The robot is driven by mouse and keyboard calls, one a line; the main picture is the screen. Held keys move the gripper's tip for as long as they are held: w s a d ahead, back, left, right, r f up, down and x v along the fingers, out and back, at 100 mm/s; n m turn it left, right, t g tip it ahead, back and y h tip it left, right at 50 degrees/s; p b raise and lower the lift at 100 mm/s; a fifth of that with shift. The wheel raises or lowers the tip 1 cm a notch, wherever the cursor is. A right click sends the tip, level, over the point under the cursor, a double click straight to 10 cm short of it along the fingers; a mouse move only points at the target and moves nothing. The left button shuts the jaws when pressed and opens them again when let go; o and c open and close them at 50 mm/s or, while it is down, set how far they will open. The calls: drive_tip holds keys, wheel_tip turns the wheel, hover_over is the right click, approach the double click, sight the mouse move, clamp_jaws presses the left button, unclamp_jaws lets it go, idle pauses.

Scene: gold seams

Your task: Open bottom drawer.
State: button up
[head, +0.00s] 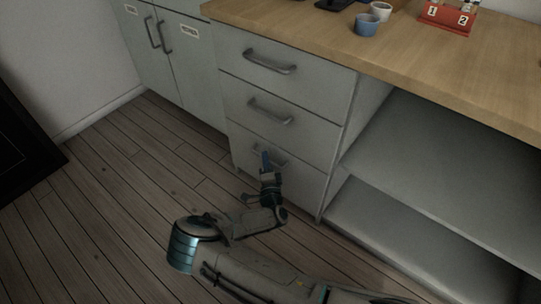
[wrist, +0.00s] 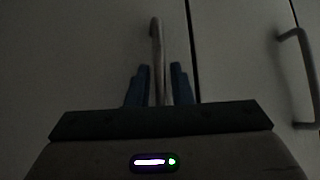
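The bottom drawer (head: 300,181) is the lowest of three grey drawers, and its front looks flush with the cabinet. Its bar handle (head: 280,157) is partly hidden behind my gripper (head: 266,158). In the wrist view the handle (wrist: 157,50) runs down between the two blue fingers of my gripper (wrist: 160,85). The fingers stand on either side of the bar with little space around it. The picture is dark, and I cannot tell whether they press on the bar.
The middle drawer handle (head: 270,111) and top drawer handle (head: 269,62) are above. Open shelves (head: 430,180) are to the right and cupboard doors (head: 165,50) to the left. The wooden counter (head: 400,60) overhangs. The plank floor (head: 110,210) in front is clear.

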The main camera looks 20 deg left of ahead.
drive_tip(key=shift+w+a+r, duration=0.1)
drive_tip(key=shift+w+a, duration=0.2)
drive_tip(key=shift+w, duration=0.15)
clamp_jaws()
drive_tip(key=s+a+p, duration=0.3)
drive_tip(key=s+a, duration=0.1)
drive_tip(key=s, duration=0.5)
drive_tip(key=s+a+p, duration=0.3)
drive_tip(key=s+a, duration=0.1)
drive_tip(key=s, duration=0.6)
drive_tip(key=shift+s, duration=0.2)
unclamp_jaws()
